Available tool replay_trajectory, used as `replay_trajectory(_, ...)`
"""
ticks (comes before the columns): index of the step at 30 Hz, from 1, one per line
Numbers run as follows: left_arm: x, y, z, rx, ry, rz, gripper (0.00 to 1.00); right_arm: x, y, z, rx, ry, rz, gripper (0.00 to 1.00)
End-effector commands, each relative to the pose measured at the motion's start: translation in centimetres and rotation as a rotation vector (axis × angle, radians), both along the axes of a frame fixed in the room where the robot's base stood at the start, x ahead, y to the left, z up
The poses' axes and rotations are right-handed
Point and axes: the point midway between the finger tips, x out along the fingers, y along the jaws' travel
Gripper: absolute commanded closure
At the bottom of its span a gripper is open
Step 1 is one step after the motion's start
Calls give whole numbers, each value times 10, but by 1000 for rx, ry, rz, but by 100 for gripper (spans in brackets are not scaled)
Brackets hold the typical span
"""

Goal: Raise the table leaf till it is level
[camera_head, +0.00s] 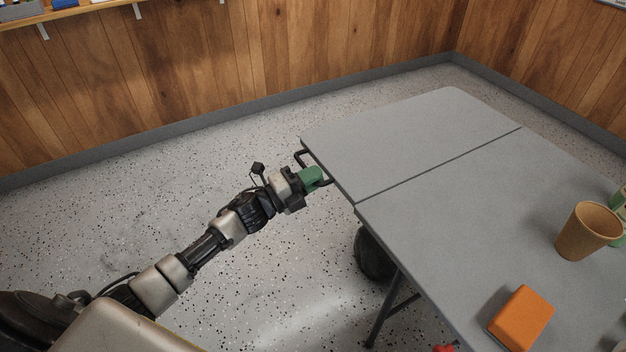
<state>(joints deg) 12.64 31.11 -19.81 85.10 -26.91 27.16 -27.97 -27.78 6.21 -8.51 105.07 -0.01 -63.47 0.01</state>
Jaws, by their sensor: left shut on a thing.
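The grey table leaf (400,135) is the far part of the folding table, beyond a dark seam. Its top looks about in line with the main table top (450,215); a slight tilt cannot be ruled out. A thin black handle (302,157) sticks out from the leaf's left edge. My left gripper (312,178) reaches in from the left and is shut at this handle, at a green part beside the leaf's edge. The gripper hides part of the handle. My right gripper cannot be made out.
A tan cup (587,231) and an orange block (520,318) rest on the main top. A green and white thing (619,197) is cut off at the right edge. A dark rounded object (372,254) is under the table. Speckled floor is clear to the left.

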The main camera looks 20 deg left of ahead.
Motion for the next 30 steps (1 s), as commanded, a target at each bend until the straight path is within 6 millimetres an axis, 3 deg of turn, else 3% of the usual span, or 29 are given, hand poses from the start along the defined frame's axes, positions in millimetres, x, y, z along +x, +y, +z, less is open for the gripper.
replay_trajectory(14, 1, 1, 5, 15, -18, 2, 100, 0, 1, -1, 2, 1, -1, 57)
replay_trajectory(15, 1, 1, 5, 15, -18, 2, 81, 1, 1, -1, 2, 0, -1, 57)
replay_trajectory(19, 1, 0, 4, 13, -15, 2, 63, 2, 1, 0, 2, -3, -2, 57)
replay_trajectory(30, -7, 5, -1, 10, -7, 0, 63, 2, 1, 1, 2, -6, -2, 57)
